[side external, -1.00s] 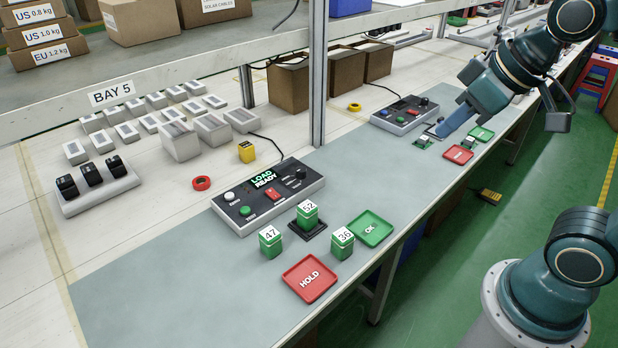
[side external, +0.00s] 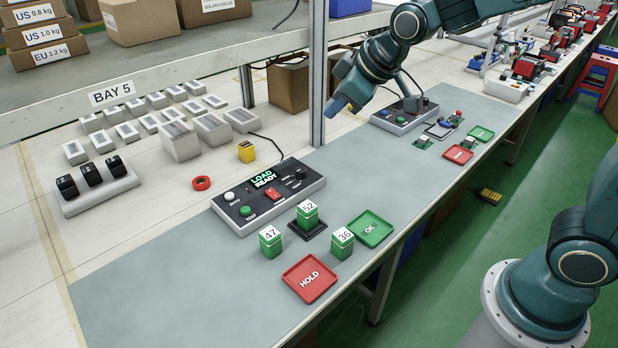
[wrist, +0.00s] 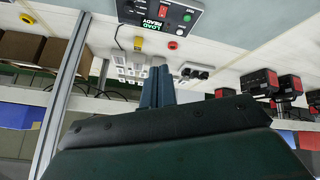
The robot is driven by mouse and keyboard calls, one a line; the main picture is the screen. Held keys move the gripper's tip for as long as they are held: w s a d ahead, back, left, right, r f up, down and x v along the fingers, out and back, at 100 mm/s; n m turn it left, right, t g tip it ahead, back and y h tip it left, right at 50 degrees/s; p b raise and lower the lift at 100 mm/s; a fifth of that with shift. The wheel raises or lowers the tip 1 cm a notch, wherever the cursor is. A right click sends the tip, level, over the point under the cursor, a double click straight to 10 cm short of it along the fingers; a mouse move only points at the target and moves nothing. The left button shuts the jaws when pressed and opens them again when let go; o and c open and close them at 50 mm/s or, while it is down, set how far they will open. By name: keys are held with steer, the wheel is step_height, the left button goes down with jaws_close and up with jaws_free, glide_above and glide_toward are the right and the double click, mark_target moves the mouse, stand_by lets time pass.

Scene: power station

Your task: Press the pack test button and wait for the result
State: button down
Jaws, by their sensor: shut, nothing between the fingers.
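The near test panel (side external: 268,196) has a screen (side external: 263,180) reading LOAD READY. The panel also shows in the wrist view (wrist: 158,32), upper middle. Pack 52 (side external: 307,215) stands upright in a black cradle in front of the panel. Pack 47 (side external: 270,242) and pack 36 (side external: 342,244) stand on the grey mat. My gripper (side external: 336,107) is shut and empty, raised beside the metal post, behind and right of the panel. Its closed fingers (wrist: 157,88) show in the wrist view.
The metal post (side external: 318,75) rises close to my gripper. A green OK tray (side external: 385,229) and red HOLD tray (side external: 296,292) lie near the front edge. A second panel (side external: 404,115) stands farther right. The grey mat's left part (side external: 160,275) is clear.

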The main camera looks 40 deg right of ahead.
steer(key=w+a+f+n, duration=0.3)
steer(key=w+a+f, duration=0.2)
steer(key=w+f, duration=0.45)
steer(key=n+t+y, duration=0.1)
steer(key=n+t, duration=0.1)
steer(key=n, duration=0.1)
glide_above(249, 212)
step_height(249, 212, down, 9)
steer(key=shift+f, duration=0.15)
steer(key=shift+f, duration=0.2)
steer(key=shift+f, duration=4.2)
steer(key=shift+f, duration=0.85)
steer(key=shift+r, duration=0.85)
